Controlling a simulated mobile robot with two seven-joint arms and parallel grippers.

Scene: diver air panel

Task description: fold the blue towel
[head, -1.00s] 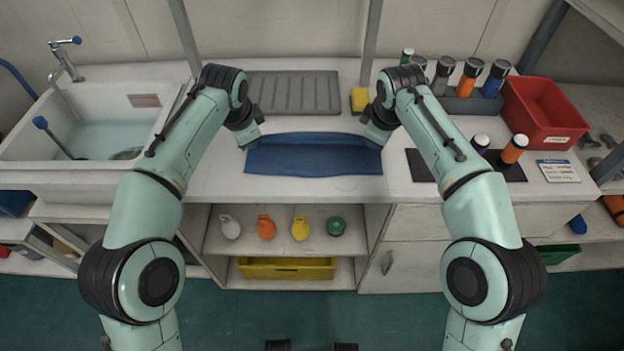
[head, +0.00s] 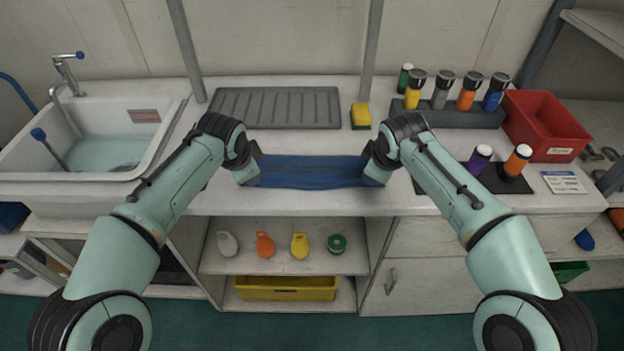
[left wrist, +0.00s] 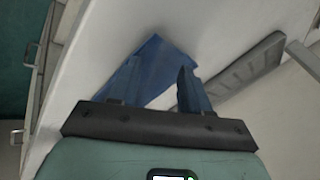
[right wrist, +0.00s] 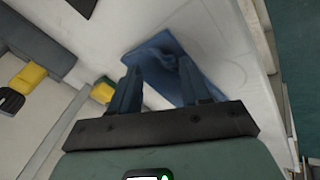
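The blue towel (head: 312,172) lies on the white counter as a narrow strip running left to right. My left gripper (head: 256,170) is at its left end and my right gripper (head: 370,170) at its right end. In the left wrist view the fingers (left wrist: 155,80) stand apart, with the towel (left wrist: 155,65) showing between and beyond them. In the right wrist view the fingers (right wrist: 160,82) also stand apart, and the towel (right wrist: 165,62) looks creased between them. The wrists hide both ends of the towel in the head view.
A grey ribbed drainboard (head: 275,108) and a yellow sponge (head: 361,116) lie behind the towel. The sink (head: 90,140) is at left. A bottle rack (head: 450,113), a red bin (head: 542,125) and a dark mat (head: 485,180) are at right. Counter in front of the towel is clear.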

